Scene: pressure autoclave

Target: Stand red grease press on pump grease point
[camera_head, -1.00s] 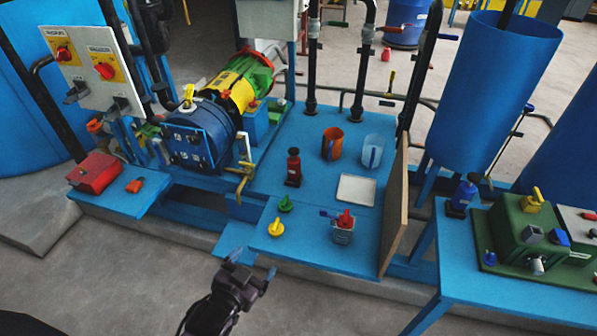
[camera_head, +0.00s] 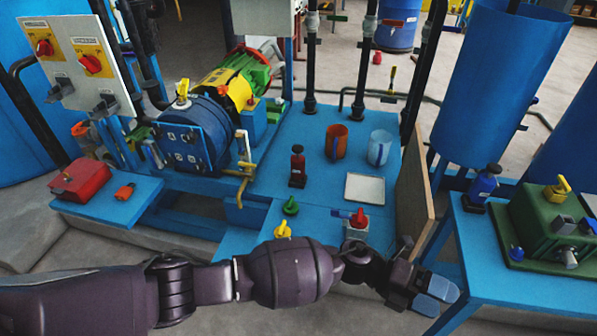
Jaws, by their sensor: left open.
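The red grease press (camera_head: 298,168), with a dark top, stands upright on the blue deck to the right of the pump. The pump (camera_head: 195,135) has a blue body, a yellow middle and a green and red far end. I cannot make out which fitting on it is the grease point. My left arm reaches across the bottom of the view. My left gripper (camera_head: 433,295) is open and empty, low at the right of the deck, well apart from the red press. A similar blue press (camera_head: 482,184) stands on the right-hand table, beyond the gripper. My right gripper is not in view.
An orange mug (camera_head: 336,143), a clear blue-handled mug (camera_head: 380,148) and a white tray (camera_head: 365,189) stand near the red press. Green (camera_head: 290,206) and yellow (camera_head: 283,230) knobbed pieces sit in front. An upright brown board (camera_head: 415,195) edges the deck's right side.

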